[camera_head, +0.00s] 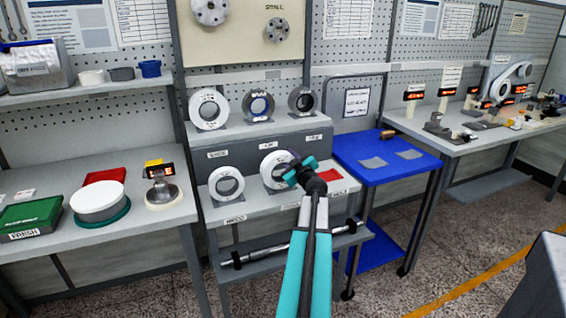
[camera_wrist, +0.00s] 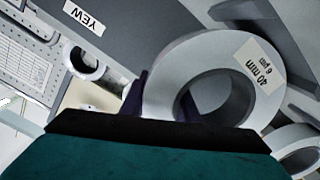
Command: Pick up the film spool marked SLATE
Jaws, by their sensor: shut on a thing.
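A large white spool (camera_wrist: 205,55) fills the upper right of the wrist view, its label reading "40 mm 6 µm". One dark finger of my gripper (camera_wrist: 160,108) lies outside its wall and the other in its hole, so the jaws are shut on the wall. In the head view my teal gripper (camera_head: 287,166) partly covers this white spool (camera_head: 268,169) on the front row of the grey stand. I cannot read SLATE on any spool or sign. A white spool (camera_head: 227,184) stands left of it. Behind are a white spool (camera_head: 194,108), a blue-centred one (camera_head: 248,106) and a dark one (camera_head: 294,101).
A YEW sign (camera_wrist: 84,17) is on the stand's riser. A red pad (camera_head: 329,174) lies right of the gripper. A blue trolley (camera_head: 390,175) with two grey pads stands to the right. The left bench holds a green box (camera_head: 33,215) and a white round container (camera_head: 97,199).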

